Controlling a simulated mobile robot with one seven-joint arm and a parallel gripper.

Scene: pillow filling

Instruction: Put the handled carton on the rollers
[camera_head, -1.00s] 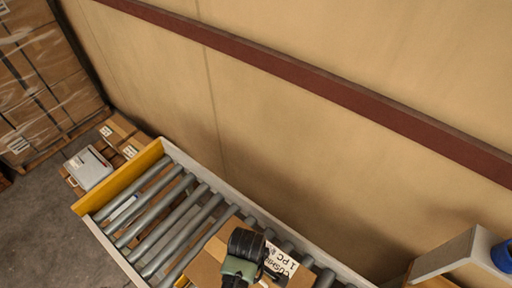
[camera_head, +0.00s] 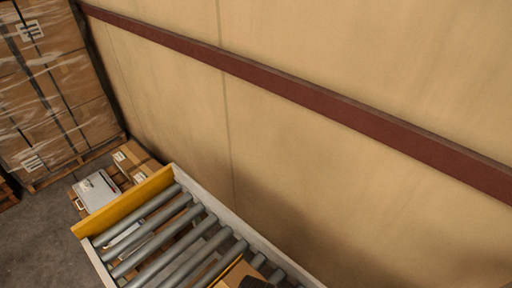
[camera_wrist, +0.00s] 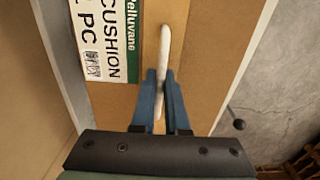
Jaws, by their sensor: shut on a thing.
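The handled carton (camera_wrist: 210,50) is brown cardboard with a white and green label reading "CUSHION" and a white handle (camera_wrist: 164,45). My gripper (camera_wrist: 160,78) has its blue fingers shut on that handle in the wrist view. In the head view only a corner of the carton (camera_head: 237,274) shows at the bottom edge, in front of or over the rollers; the rest is cut off. The grey rollers (camera_head: 160,233) lie in a pale frame. I cannot tell whether the carton touches them.
A yellow end plate (camera_head: 125,203) closes the rollers' far left end. Beyond it a grey-white case (camera_head: 97,190) and small boxes (camera_head: 135,160) sit low on a pallet. Wrapped cartons (camera_head: 55,90) stand at the left. A tan wall (camera_head: 330,170) runs behind. The rollers nearest the yellow plate are clear.

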